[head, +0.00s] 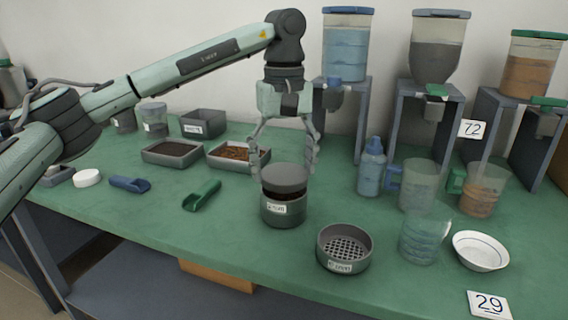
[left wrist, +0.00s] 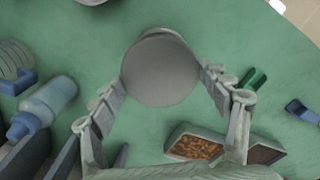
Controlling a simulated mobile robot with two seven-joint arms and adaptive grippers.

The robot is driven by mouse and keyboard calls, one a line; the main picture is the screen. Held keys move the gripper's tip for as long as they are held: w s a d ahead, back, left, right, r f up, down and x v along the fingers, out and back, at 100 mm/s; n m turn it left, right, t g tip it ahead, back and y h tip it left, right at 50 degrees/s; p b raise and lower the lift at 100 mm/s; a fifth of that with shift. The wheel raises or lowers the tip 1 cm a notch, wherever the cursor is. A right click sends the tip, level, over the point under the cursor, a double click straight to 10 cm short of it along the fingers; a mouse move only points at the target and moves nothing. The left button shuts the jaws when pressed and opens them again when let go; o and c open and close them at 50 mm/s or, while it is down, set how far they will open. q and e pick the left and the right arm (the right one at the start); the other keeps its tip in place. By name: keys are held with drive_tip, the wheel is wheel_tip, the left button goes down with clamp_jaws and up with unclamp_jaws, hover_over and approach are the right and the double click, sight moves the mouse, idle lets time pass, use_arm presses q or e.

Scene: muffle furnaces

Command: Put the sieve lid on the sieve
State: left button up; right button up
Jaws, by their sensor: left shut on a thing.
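My left gripper (head: 283,165) points down with its fingers on either side of a round grey sieve lid (head: 285,179), shut on it. The lid also shows as a flat disc between the fingers in the left wrist view (left wrist: 160,70). It is level, right above a grey round labelled vessel (head: 284,212) with dark material in it. I cannot tell whether the lid touches the vessel's rim or whether that vessel has a mesh floor. A second grey round vessel, an open sieve with a visible mesh floor (head: 345,249), stands to the right and nearer. My right gripper is out of view.
A green scoop (head: 202,195) and a blue scoop (head: 130,184) lie to the left. Trays (head: 172,153) stand behind. A blue bottle (head: 371,168), clear jugs (head: 417,187), a beaker (head: 424,240) and a white bowl (head: 481,251) stand to the right, before the hopper stands.

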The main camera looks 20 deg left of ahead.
use_arm(q)
drive_tip(key=shift+f, duration=0.65)
idle(0.3)
drive_tip(key=o, duration=1.3)
drive_tip(key=shift+c, duration=0.2)
drive_tip(key=shift+r+p, duration=1.7)
drive_tip(key=shift+r, duration=1.8)
drive_tip(key=shift+f, duration=0.1)
